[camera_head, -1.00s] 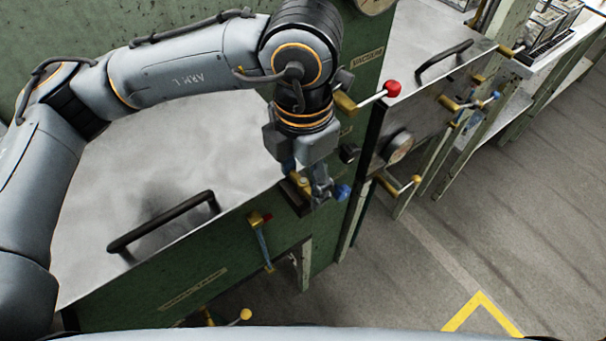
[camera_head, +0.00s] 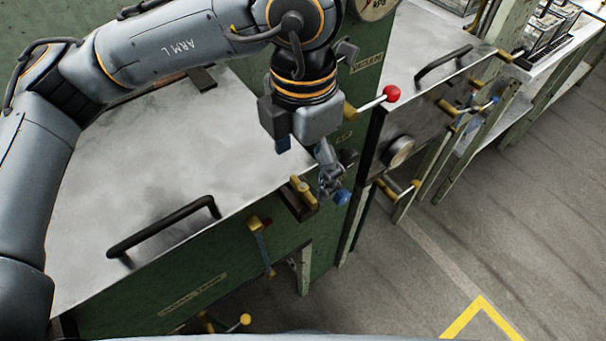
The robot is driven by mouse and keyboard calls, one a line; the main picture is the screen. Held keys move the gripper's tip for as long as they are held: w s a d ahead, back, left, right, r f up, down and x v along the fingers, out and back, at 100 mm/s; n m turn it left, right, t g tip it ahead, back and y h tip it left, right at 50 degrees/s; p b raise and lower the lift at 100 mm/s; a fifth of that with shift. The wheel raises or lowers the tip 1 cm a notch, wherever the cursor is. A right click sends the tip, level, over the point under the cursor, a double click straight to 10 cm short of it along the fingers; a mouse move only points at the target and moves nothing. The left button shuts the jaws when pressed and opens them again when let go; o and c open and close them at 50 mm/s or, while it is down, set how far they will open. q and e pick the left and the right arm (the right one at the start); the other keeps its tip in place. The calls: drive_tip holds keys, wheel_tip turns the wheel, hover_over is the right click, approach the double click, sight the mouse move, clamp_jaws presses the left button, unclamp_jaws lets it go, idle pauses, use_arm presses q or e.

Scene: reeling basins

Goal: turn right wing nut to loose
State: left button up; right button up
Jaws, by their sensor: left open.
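The brass wing nut (camera_head: 303,189) sits on a dark bracket at the front right corner of the near basin's grey lid (camera_head: 190,150). It stands clear in view, with its bar running from upper left to lower right. My left gripper (camera_head: 307,160) points down just above and behind the wing nut. Its fingers are spread, with nothing between them, and appear apart from the nut. The right finger partly covers the area next to a blue knob (camera_head: 342,197). My right gripper does not show.
A red-knobbed lever (camera_head: 391,93) stands out to the right of my left wrist. A black lid handle (camera_head: 165,226) lies to the left. A brass valve with a blue lever (camera_head: 262,245) hangs on the green front. Open floor lies at right.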

sight(304, 186)
use_arm(q)
wheel_tip(304, 186, up, 7)
drive_tip(key=shift+r, duration=0.2)
idle(0.6)
